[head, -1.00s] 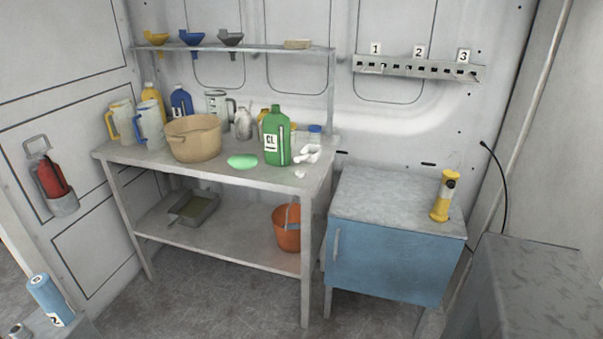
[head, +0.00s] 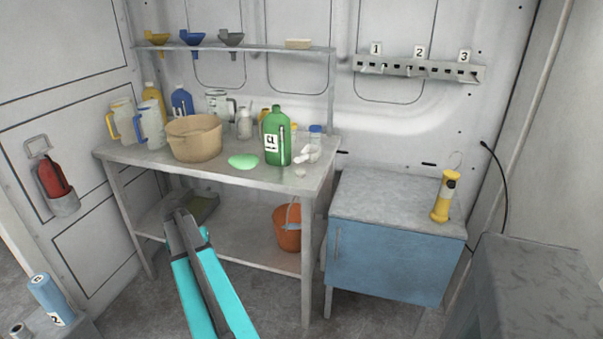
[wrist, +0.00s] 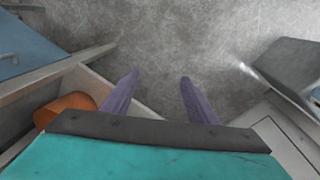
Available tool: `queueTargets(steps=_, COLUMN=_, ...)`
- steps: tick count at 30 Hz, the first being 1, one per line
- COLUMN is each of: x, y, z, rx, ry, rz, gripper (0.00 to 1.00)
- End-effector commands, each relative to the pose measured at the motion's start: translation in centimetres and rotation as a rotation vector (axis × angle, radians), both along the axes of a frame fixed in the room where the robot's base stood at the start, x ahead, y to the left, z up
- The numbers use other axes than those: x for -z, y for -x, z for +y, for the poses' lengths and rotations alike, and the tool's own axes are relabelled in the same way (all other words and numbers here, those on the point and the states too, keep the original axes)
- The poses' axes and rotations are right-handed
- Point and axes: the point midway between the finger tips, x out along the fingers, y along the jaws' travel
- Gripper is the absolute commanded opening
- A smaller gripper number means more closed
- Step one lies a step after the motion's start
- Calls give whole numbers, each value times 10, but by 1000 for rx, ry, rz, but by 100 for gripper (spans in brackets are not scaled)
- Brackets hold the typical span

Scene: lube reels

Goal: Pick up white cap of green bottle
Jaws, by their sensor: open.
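The green bottle (head: 277,138) stands upright near the right end of the workbench, with a white label on its front. A small white piece (head: 300,171), probably the white cap, lies on the bench top to the right of the bottle's base, near the front edge. My gripper (wrist: 160,76) is open in the wrist view, with two purple-grey fingers apart and nothing between them. It points over bare grey floor. Neither bottle nor cap shows in the wrist view. In the head view, my teal and dark arm is in front of the bench, well away from the cap.
The workbench (head: 239,167) also holds a tan pot (head: 194,138), a light-green piece (head: 243,161), jugs and several bottles. White small items (head: 308,155) lie close to the cap. An orange bucket (head: 288,230) stands on the lower shelf. A blue cabinet (head: 388,262) is to the right.

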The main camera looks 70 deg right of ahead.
Motion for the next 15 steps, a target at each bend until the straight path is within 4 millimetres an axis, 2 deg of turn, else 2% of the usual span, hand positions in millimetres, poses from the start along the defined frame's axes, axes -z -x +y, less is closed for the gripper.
queueTargets(steps=1, x=-18, y=3, z=-23, rx=38, ry=16, rz=-13, gripper=54)
queueTargets(steps=3, x=-41, y=10, z=-49, rx=88, ry=38, rz=-29, gripper=54)
queueTargets(steps=8, x=-96, y=32, z=-106, rx=202, ry=88, rz=-60, gripper=54)
queueTargets(steps=15, x=-183, y=81, z=-183, rx=377, ry=165, rz=-106, gripper=54)
